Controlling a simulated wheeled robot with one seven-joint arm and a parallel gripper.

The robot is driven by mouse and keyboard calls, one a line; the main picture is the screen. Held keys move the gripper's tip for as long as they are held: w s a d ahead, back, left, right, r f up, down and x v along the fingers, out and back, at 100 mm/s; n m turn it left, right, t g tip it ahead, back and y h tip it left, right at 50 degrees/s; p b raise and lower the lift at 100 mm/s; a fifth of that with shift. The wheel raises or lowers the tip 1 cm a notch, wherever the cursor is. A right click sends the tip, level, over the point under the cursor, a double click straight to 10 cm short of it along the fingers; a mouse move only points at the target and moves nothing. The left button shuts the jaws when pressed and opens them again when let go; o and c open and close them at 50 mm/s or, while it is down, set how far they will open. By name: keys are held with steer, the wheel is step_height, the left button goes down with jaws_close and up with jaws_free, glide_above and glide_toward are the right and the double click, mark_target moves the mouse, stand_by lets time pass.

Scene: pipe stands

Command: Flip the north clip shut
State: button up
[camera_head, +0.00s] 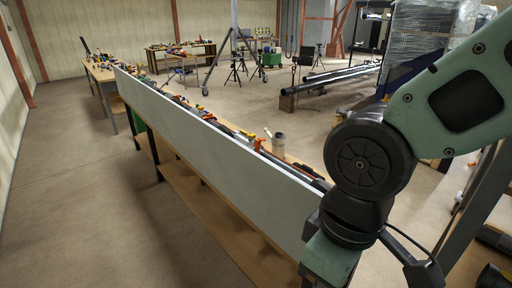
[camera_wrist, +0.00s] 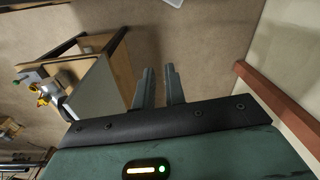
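I cannot make out the north clip in either view; no clip can be told apart at this size. My gripper (camera_wrist: 160,70) shows in the wrist view with its two grey fingers apart and nothing between them. The fingers point over bare brown floor, to the right of a wooden bench end with a pale panel (camera_wrist: 97,92). In the head view my arm covers the right side and runs down past the bottom edge, so the gripper itself is hidden there.
A long workbench with a white panel (camera_head: 200,130) runs diagonally, with tools and a pale cylinder (camera_head: 278,143) on top. Long dark pipes (camera_head: 340,77) lie on low supports at the back. A wheeled stand (camera_head: 236,45) is at the back centre. Floor at left is clear.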

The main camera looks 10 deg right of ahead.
steer(key=shift+f+b, duration=0.35)
steer(key=shift+f, duration=0.1)
jaws_close()
step_height(320, 180, down, 15)
steer(key=b, duration=1.4)
steer(key=shift+b, duration=0.4)
steer(key=shift+r, duration=0.15)
steer(key=shift+w, duration=0.1)
